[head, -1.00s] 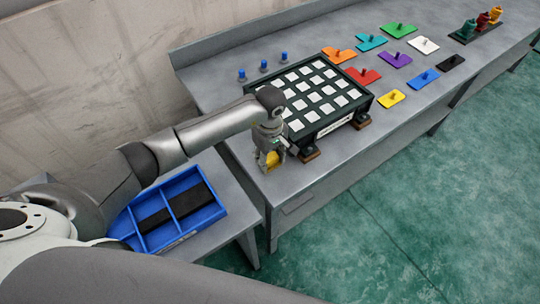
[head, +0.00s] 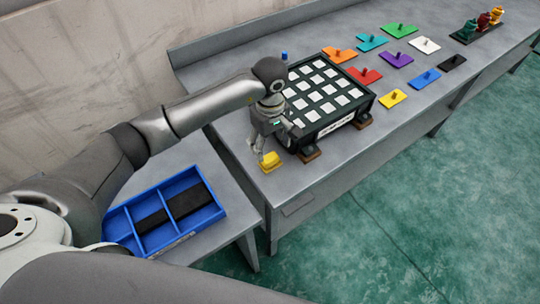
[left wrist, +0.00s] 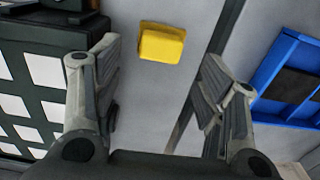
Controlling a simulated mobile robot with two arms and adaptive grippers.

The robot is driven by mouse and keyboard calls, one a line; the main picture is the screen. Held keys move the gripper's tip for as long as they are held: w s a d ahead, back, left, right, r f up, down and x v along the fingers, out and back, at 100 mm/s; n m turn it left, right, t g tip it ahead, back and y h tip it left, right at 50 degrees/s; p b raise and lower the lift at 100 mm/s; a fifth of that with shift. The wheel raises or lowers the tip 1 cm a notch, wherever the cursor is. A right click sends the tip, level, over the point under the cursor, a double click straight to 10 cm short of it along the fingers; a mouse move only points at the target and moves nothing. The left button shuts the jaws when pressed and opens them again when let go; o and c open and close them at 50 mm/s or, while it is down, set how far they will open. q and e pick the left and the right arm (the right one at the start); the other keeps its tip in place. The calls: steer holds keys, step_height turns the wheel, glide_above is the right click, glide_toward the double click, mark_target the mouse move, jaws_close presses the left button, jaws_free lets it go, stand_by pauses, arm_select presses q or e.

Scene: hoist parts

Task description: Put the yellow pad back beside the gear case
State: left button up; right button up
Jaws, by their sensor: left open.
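The yellow pad (head: 270,162) is a small block lying on the grey bench near its front left edge, beside the dark case with white squares (head: 341,120), which I take as the gear case. My left gripper (head: 279,143) is open just above the pad, between it and the case's near left corner. In the left wrist view the pad (left wrist: 162,43) lies beyond and between the spread fingers (left wrist: 160,58), with nothing held. My right gripper is not in view.
A blue divided tray (head: 197,218) with dark strips stands on a lower table at the left. Several coloured plates with knobs, including a yellow one (head: 392,99), lie beyond the case. The left arm hides part of the bench behind it.

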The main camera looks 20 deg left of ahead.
mark_target(270, 156)
arm_select(q)
steer(key=shift+r+b, duration=0.6)
steer(key=shift+r, duration=2.25)
